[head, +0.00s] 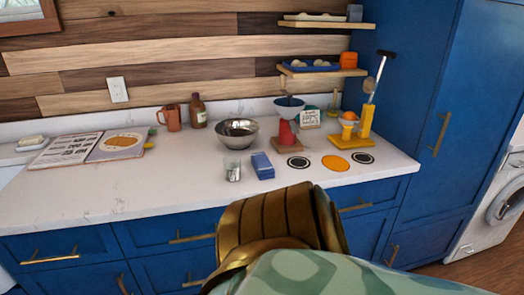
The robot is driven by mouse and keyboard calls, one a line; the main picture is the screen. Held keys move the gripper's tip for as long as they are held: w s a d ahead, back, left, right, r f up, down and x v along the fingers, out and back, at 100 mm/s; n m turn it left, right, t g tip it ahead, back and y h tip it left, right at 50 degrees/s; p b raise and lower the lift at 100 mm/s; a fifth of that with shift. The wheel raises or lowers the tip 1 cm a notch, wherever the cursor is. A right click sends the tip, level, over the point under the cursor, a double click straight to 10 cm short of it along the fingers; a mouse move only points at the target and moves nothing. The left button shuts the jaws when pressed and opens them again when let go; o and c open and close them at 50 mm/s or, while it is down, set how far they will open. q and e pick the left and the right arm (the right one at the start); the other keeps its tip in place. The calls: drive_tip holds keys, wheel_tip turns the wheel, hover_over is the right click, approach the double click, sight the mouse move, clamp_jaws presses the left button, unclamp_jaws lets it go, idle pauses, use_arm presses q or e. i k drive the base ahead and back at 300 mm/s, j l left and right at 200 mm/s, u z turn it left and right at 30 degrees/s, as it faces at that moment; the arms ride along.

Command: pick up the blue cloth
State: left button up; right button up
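The blue cloth (262,165) looks like a small folded blue stack lying on the white countertop, near the counter's front edge at the middle of the head view. A clear glass (232,169) stands just to its left. Neither of my grippers can be made out in the head view, so nothing shows touching the cloth.
A metal bowl (237,131) stands behind the glass. A red stand with a funnel (287,131), dark round coasters (299,162) and an orange disc (335,163) lie to the right. An open book (68,150) lies left. The counter's front left is clear.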

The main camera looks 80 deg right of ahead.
sight(264, 169)
drive_tip(key=z, duration=2.7)
drive_tip(key=i+j, duration=0.1)
drive_tip(key=j, duration=0.15)
drive_tip(key=i+j, duration=0.15)
drive_tip(key=i+j+z, duration=0.15)
drive_tip(key=j+z, duration=0.25)
drive_tip(key=i+j+z, duration=0.1)
drive_tip(key=j+z, duration=0.65)
drive_tip(key=j, duration=0.1)
